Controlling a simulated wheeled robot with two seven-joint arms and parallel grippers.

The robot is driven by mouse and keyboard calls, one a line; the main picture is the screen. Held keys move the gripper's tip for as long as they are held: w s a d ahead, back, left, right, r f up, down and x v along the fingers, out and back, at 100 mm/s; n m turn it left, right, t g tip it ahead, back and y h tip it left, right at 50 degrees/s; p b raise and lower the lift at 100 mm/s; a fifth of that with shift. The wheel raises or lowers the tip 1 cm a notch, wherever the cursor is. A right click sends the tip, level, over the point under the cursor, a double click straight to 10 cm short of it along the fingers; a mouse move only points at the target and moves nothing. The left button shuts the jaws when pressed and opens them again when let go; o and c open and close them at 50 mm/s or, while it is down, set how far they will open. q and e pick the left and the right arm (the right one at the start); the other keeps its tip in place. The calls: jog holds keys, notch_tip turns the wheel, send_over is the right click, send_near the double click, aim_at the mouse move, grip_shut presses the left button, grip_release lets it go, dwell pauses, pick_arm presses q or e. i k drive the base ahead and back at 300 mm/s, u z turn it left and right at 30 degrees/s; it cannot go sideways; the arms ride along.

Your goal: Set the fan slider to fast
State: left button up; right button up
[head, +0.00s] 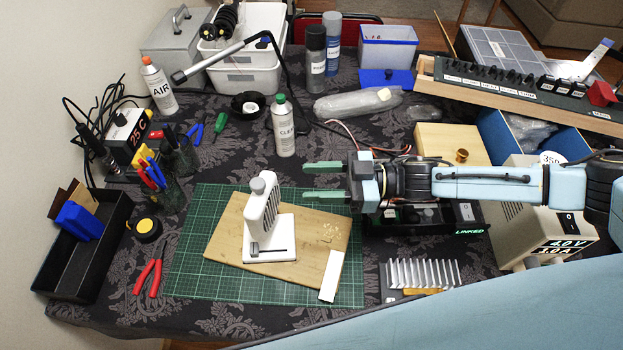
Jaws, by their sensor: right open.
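The small white fan (262,215) stands upright on a wooden board (225,245) on the green cutting mat. Its base carries a dark slider slot (270,251) along the front edge. A small knob (254,248) seems to sit near the left end of the slot; its marks are too small to read. My right gripper (323,181) comes in from the right, with its green fingers pointing left. It is open and empty, to the right of the fan's upper part and apart from it. My left gripper is not in view.
A white strip (331,275) lies on the board's right side. Red pliers (149,272) and a tape roll (145,228) lie left of the mat (190,270). A finned heat sink (422,274) lies to the right. The mat's front is clear.

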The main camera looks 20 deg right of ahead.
aim_at(254, 252)
jog(key=k, duration=1.5)
